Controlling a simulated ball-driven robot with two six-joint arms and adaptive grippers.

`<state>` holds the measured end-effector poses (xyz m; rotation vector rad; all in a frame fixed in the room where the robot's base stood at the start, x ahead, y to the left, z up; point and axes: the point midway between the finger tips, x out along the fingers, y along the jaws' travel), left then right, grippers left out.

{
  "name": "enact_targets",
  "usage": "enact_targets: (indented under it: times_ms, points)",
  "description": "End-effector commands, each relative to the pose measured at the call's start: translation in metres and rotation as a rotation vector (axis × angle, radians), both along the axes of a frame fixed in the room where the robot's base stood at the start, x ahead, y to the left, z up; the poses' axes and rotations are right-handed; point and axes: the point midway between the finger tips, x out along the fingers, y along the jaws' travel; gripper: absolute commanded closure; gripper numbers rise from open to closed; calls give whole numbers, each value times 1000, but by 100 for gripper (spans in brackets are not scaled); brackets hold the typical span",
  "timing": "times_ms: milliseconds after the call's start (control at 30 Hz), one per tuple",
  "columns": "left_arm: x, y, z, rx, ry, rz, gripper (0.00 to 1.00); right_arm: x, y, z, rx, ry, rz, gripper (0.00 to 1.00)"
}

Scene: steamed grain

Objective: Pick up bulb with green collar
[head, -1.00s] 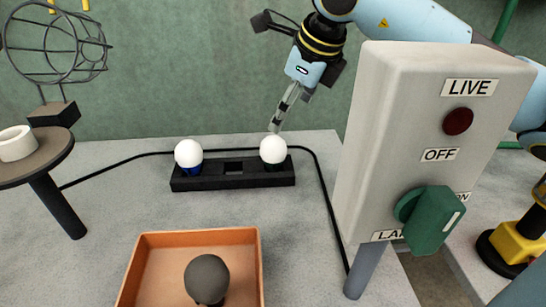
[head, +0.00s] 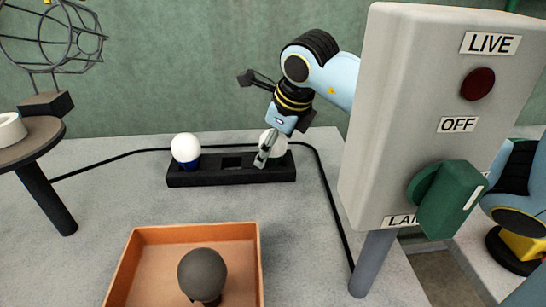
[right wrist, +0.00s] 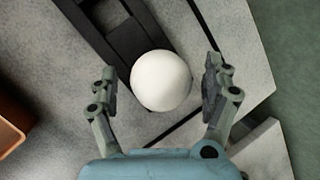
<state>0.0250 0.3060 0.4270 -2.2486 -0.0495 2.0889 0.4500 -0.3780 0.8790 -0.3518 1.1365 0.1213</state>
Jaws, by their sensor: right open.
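A white bulb (head: 280,145) stands in the right end of the black holder (head: 225,178); its collar is hidden, so I cannot read its colour. Another white bulb (head: 186,148) with a blue collar stands in the holder's left end. My right gripper (head: 263,158) is at the right bulb and partly covers it in the head view. In the right wrist view the open right gripper (right wrist: 160,76) has a finger on each side of the white bulb (right wrist: 161,81), with gaps on both sides. My left gripper is not in view.
An orange tray (head: 250,257) with a dark grey bulb (head: 202,274) sits in front. A grey switch box (head: 390,110) with a green knob stands close on the right. A black cable runs around the holder. A round side table (head: 35,146) is at left.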

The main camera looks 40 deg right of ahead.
Motion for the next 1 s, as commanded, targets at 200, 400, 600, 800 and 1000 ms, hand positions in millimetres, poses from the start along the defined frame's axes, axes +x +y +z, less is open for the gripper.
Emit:
enact_targets:
  times_ms: [200, 400, 600, 800, 1000]
  points:
    - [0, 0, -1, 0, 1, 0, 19, 3, -1, -6, -1, -1, 0, 17]
    - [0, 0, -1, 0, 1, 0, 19, 3, -1, -6, -1, -1, 0, 32]
    - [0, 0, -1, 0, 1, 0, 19, 3, -1, -6, -1, 0, 0, 58]
    - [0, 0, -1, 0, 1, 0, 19, 3, -1, -6, 0, 0, 0, 79]
    - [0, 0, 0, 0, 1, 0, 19, 3, -1, -5, -1, -1, 0, 79]
